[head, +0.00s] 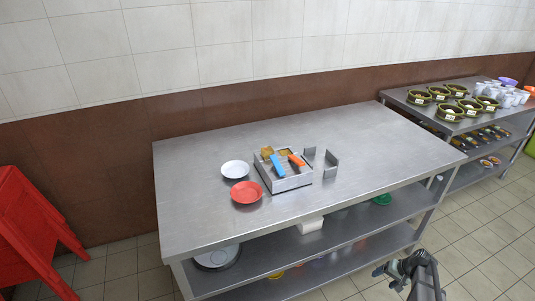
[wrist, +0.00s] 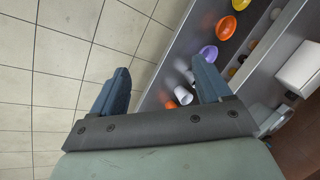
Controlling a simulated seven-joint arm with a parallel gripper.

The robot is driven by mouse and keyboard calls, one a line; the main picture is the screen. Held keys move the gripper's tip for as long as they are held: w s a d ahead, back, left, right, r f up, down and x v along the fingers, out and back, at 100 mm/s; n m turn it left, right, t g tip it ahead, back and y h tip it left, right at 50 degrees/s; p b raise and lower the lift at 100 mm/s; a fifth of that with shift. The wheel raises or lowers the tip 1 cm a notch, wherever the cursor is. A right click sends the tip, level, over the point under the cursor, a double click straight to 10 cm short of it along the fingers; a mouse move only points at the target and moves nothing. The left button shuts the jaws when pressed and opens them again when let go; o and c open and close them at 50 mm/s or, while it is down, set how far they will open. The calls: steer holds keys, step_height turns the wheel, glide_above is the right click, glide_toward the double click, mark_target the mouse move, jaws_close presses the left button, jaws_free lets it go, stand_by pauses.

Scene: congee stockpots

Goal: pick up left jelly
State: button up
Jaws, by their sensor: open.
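A metal tray (head: 292,184) sits on the steel table. Two small yellow-brown pieces, which look like jelly, lie at its back edge: the left jelly (head: 267,152) and a right one (head: 284,152). A blue-handled tool (head: 277,166) and an orange-handled tool (head: 296,159) lie across the tray in front of them. My gripper (head: 386,278) is off the table's front right side, low and far from the tray. In the wrist view my gripper (wrist: 160,70) is open with nothing between its fingers. The jelly does not show there.
A white plate (head: 235,170) and a red plate (head: 247,192) lie left of the tray. Metal brackets (head: 331,165) stand right of it. The table's right part is clear. A second table (head: 400,97) at right holds several bowls. The wrist view shows shelves with bowls (wrist: 225,28).

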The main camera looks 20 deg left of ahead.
steer(key=w+d+r+n+t+y, duration=0.1)
steer(key=w+d+r+t, duration=0.15)
steer(key=w+r, duration=1.05)
steer(key=w+d+r+t+y, duration=0.1)
steer(key=w+d+r+t, duration=0.15)
steer(key=w+r, duration=1.1)
step_height(320, 180, up, 24)
steer(key=r+n+g+h, duration=0.1)
steer(key=n+g+h, duration=0.5)
steer(key=n, duration=0.3)
glide_above(267, 149)
steer(key=f, duration=0.8)
steer(key=shift+s, duration=0.2)
steer(key=shift+w+d+f, duration=0.1)
steer(key=shift+f, duration=1.5)
steer(key=shift+w+d+f, duration=0.1)
steer(key=shift+f, duration=1.45)
steer(key=shift+a, duration=0.1)
